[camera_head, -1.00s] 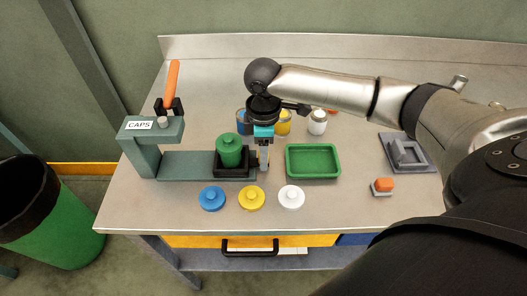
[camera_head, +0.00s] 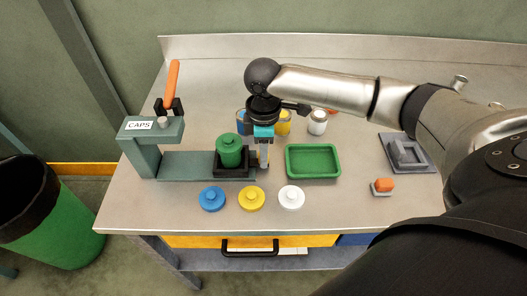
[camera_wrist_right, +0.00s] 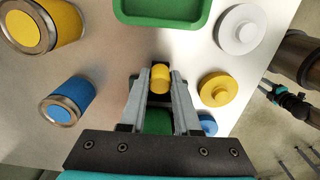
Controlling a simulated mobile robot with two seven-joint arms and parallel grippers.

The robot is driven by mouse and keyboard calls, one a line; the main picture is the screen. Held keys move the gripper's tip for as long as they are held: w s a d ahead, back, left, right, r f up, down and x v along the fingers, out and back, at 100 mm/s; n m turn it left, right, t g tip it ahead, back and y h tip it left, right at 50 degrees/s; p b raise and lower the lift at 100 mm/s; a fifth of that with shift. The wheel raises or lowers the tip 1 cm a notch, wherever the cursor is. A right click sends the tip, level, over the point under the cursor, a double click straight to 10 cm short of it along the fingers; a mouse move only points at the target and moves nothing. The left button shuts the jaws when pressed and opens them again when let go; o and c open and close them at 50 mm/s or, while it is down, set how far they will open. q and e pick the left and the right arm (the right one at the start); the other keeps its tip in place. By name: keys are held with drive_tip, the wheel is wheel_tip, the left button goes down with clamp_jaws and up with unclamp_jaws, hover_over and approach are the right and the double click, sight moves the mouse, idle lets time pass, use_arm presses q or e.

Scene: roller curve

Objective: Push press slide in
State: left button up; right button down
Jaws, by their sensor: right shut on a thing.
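The press (camera_head: 150,150) is a grey-green frame with a "CAPS" label, an orange lever (camera_head: 172,82) standing up, and a flat base running right. On the base's right part sits the black slide (camera_head: 218,170), out from under the press head. A green can with a green cap (camera_head: 231,150) stands upright in it. My right gripper (camera_head: 264,160) points down just right of the slide. In the right wrist view its fingers are shut on a yellow knob (camera_wrist_right: 160,78), with green seen between the fingers below. The knob's joint to the slide is hidden.
Blue (camera_head: 212,198), yellow (camera_head: 251,198) and white (camera_head: 291,197) caps lie along the front. A green tray (camera_head: 313,161) is right of the gripper. Blue, yellow and white cans (camera_head: 317,122) stand behind. A grey fixture (camera_head: 406,152) and an orange-topped block (camera_head: 383,186) are farther right.

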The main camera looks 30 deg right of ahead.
drive_tip(key=shift+a, duration=0.1)
idle(0.5)
drive_tip(key=shift+w+a+r, duration=0.1)
drive_tip(key=shift+w+a, duration=0.1)
drive_tip(key=shift+a, duration=0.05)
drive_tip(key=w+a+p, duration=0.1)
drive_tip(key=a, duration=0.1)
drive_tip(key=w+a+p, duration=0.1)
drive_tip(key=w+a, duration=0.1)
drive_tip(key=w+a+p, duration=0.1)
drive_tip(key=a, duration=0.2)
drive_tip(key=shift+w, duration=0.2)
drive_tip(key=c, duration=0.6)
unclamp_jaws()
wheel_tip(320, 180, up, 15)
drive_tip(key=shift+r+p, duration=0.1)
drive_tip(key=shift+p, duration=1)
